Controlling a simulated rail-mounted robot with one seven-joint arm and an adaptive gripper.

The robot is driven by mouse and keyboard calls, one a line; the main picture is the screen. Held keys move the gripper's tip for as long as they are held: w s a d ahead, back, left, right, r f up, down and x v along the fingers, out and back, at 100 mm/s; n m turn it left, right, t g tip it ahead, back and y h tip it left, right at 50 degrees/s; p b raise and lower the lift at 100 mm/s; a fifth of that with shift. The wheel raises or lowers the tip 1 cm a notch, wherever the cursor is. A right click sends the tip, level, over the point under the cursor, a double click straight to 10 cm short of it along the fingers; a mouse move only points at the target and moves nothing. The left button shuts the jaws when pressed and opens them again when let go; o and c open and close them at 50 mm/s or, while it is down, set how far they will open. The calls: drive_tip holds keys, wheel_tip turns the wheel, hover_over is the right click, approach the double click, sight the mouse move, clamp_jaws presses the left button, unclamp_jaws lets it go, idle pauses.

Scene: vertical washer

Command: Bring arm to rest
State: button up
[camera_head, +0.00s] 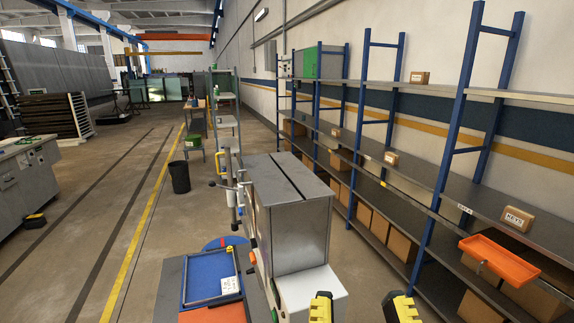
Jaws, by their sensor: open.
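My gripper (361,306) shows at the bottom edge of the head view, right of centre. Its two yellow-and-black fingers stand apart, with the floor and a white surface visible around them. I see nothing held between them. The rest of my arm is out of the frame, so its pose cannot be told.
A grey metal box-shaped unit (297,232) stands just beyond my gripper. Left of it is a blue tray (208,276). Blue-framed shelves (452,130) with cardboard boxes and an orange tray (499,258) line the right wall. A black bin (179,177) stands on the open floor left.

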wheel_tip(320, 180, up, 22)
drive_tip(key=p, duration=1.8)
drive_tip(key=shift+f, duration=0.1)
